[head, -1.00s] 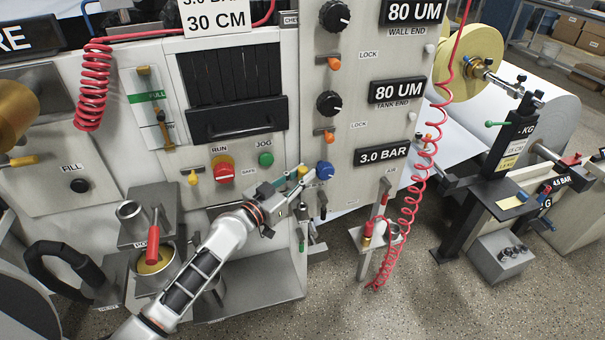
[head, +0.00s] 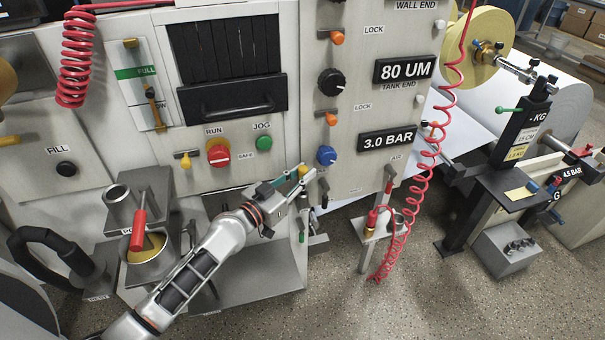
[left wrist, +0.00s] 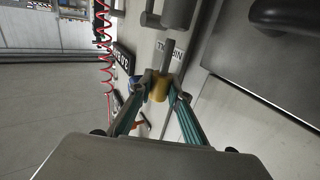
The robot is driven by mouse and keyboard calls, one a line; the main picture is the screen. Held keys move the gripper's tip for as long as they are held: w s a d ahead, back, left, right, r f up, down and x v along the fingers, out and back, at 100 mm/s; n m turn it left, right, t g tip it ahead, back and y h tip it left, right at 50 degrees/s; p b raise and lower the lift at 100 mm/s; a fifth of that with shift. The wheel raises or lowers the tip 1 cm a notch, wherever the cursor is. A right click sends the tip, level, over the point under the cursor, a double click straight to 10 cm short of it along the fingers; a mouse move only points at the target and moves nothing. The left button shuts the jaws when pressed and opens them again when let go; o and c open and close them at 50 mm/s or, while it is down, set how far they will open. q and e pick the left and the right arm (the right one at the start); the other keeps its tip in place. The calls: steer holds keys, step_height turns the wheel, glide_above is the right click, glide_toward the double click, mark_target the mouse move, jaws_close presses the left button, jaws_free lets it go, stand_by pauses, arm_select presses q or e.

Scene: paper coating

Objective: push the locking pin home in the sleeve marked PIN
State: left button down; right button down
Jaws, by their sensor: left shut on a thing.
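My left gripper (head: 302,178) is at the lower edge of the grey panel, left of and just below the blue knob (head: 327,155). In the left wrist view its two teal fingers (left wrist: 159,96) are shut on a small yellow-headed piece (left wrist: 159,88), which looks like the locking pin. A grey rod (left wrist: 167,56) shows just beyond the yellow head, in line with it. I cannot tell how far the pin sits in a sleeve. A label (left wrist: 170,48) behind the rod is partly covered, and I cannot read PIN on it. My right gripper is not in view.
A red coiled hose (head: 425,160) hangs right of the panel beside a small stand (head: 368,235). A red stop button (head: 218,153) and green button (head: 264,143) are on the machine front. A red-handled tool (head: 138,222) stands in a metal pot (head: 152,262) at left.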

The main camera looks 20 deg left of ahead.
mark_target(302, 191)
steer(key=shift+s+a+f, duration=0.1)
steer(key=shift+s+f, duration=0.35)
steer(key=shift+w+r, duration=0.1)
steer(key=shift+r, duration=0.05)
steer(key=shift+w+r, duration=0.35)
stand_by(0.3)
arm_select(q)
steer(key=shift+f, duration=0.15)
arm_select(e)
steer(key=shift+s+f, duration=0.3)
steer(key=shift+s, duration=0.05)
arm_select(q)
steer(key=shift+f+b, duration=0.5)
steer(key=shift+f, duration=0.25)
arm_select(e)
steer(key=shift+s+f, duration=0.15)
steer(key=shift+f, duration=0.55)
arm_select(q)
steer(key=shift+f+b, duration=0.3)
steer(key=shift+f, duration=0.2)
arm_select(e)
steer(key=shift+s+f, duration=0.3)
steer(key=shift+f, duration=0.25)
arm_select(q)
steer(key=shift+f+b, duration=0.3)
steer(key=shift+f, duration=0.1)
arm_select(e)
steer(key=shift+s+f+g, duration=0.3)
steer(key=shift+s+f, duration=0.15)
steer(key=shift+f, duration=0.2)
